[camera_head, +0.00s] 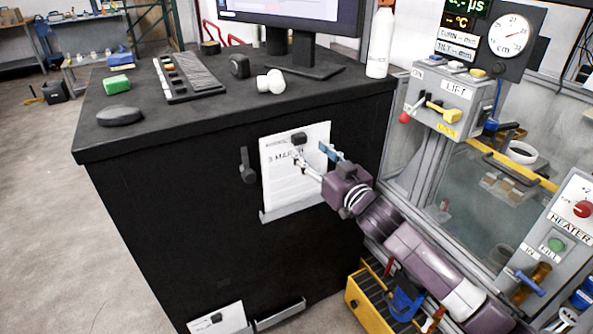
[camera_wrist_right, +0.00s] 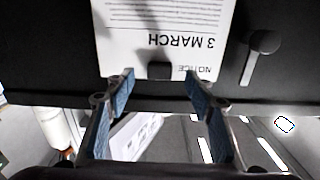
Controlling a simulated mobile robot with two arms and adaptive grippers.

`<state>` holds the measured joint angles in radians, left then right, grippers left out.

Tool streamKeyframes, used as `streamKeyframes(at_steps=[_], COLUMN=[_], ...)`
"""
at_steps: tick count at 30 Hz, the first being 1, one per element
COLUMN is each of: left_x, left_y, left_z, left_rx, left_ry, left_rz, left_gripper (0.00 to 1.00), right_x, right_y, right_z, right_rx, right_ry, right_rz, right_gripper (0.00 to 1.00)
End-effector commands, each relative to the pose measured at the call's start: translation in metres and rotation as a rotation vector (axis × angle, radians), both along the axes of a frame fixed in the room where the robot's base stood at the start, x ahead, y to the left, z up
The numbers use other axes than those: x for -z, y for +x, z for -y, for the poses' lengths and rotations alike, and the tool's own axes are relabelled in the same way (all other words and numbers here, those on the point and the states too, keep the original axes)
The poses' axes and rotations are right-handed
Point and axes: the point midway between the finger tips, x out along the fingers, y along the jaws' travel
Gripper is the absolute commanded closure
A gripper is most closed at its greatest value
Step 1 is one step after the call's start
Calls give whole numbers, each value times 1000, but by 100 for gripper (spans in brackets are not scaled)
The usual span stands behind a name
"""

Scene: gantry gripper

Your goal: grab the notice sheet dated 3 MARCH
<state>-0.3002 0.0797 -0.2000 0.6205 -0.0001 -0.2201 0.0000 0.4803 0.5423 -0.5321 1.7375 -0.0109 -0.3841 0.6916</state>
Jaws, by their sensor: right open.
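The white notice sheet dated 3 MARCH (camera_head: 280,182) is upright against the black front of the desk cabinet, with a small black clip or magnet (camera_head: 299,138) at its top. Its lower edge meets a grey ledge (camera_head: 292,211). My right gripper (camera_head: 314,154) is open in front of the sheet's upper part and hides some of it. In the right wrist view the sheet (camera_wrist_right: 150,22) appears upside down, and the black piece (camera_wrist_right: 159,71) shows between the open blue-padded fingers (camera_wrist_right: 160,76). I cannot tell whether the fingers touch the sheet. My left gripper is not in view.
A black handle or hook (camera_head: 247,166) sticks out left of the sheet. Another white sheet (camera_head: 217,319) is low on the cabinet, beside a second ledge (camera_head: 280,314). The lift machine (camera_head: 455,100) and a yellow crate (camera_head: 366,308) stand to the right.

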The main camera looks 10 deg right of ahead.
Motion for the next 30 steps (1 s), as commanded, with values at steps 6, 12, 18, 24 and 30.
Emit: streamKeyframes(at_steps=[6,12,18,24,30], left_x=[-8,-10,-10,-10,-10], left_y=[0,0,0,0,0], left_z=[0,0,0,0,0], left_rx=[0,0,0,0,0], left_ry=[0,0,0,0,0], left_rz=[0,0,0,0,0], left_gripper=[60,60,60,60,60], right_x=[0,2,3,3,3], right_y=[25,45,48,48,48], right_z=[-8,-14,-16,-15,-15], right_rx=[2,1,1,1,1], right_ry=[-1,-2,-1,-1,-2], right_rz=[0,1,-1,-1,0], right_gripper=[51,51,51,61,83])
